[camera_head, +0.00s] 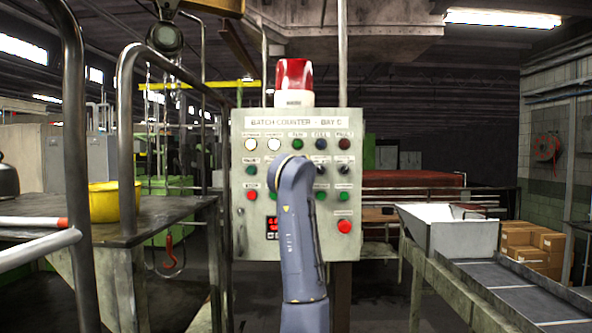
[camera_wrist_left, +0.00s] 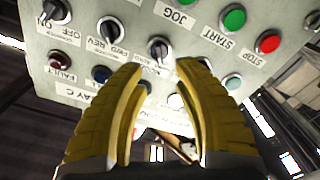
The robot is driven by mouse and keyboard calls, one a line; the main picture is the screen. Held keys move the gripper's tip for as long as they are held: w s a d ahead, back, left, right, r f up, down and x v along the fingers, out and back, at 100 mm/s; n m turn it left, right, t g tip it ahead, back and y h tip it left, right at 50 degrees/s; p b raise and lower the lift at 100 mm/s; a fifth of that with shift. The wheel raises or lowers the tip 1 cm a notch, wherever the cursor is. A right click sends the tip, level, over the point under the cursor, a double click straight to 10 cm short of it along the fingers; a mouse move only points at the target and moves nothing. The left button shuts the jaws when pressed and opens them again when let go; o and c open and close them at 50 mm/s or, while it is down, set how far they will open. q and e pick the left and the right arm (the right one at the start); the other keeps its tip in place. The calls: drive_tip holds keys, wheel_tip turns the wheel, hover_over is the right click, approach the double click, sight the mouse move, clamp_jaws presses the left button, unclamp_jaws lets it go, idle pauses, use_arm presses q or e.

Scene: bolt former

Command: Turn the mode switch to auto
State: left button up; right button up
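The control panel (camera_head: 262,213) faces me, labelled as a batch counter. In the left wrist view it appears upside down. A black rotary switch (camera_wrist_left: 160,49) there stands just beyond and between my left gripper's (camera_wrist_left: 160,68) yellow fingertips, which are apart with nothing visible between them. I take it for the mode switch; its label is partly covered by the fingers, and I cannot tell its position or whether a finger touches it. In the head view my left arm hides this switch and the gripper. My right gripper is in neither view.
Beside it are a REV/FWD switch (camera_wrist_left: 110,30) and an OFF/ON switch (camera_wrist_left: 57,11). A green START button (camera_wrist_left: 232,18) and red STOP button (camera_wrist_left: 268,43) are close by. A red beacon (camera_head: 293,80) tops the panel. A conveyor (camera_head: 505,285) stands right, a table (camera_head: 150,230) left.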

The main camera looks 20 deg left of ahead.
use_arm(q)
drive_tip(key=shift+x, duration=2.55)
clamp_jaws()
